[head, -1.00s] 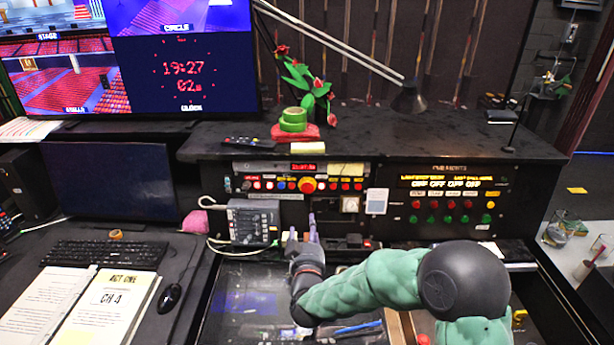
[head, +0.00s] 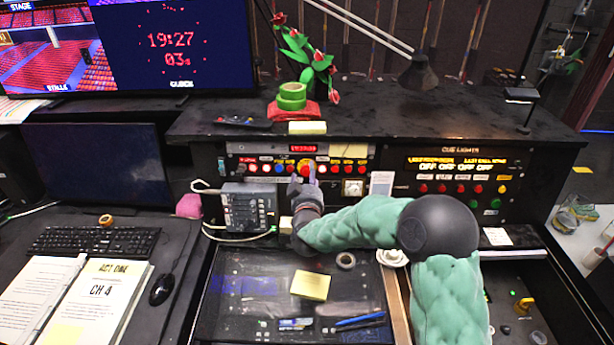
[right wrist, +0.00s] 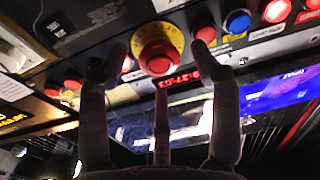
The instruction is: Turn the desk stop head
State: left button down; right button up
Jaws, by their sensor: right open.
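The desk stop head (head: 307,165) is a large red mushroom button on a yellow surround in the panel's button row. In the right wrist view the stop head (right wrist: 158,58) shows large, in the upper middle. My right gripper (head: 304,179) is just in front of it, fingers pointing at the panel. In the right wrist view my right gripper (right wrist: 161,52) is open, with one finger on each side of the head and a third below it. Whether any finger touches it I cannot tell. My left gripper is not in view.
Small red buttons and a blue button (right wrist: 237,21) sit close beside the stop head. A grey control box (head: 250,208) with cables stands left of my gripper. A cue lights panel (head: 455,185) is to the right. Tape and sticky notes (head: 311,285) lie on the desk below.

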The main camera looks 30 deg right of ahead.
jog(key=shift+x, duration=0.8)
jog(key=shift+c, duration=0.3)
jog(key=c, duration=1.1)
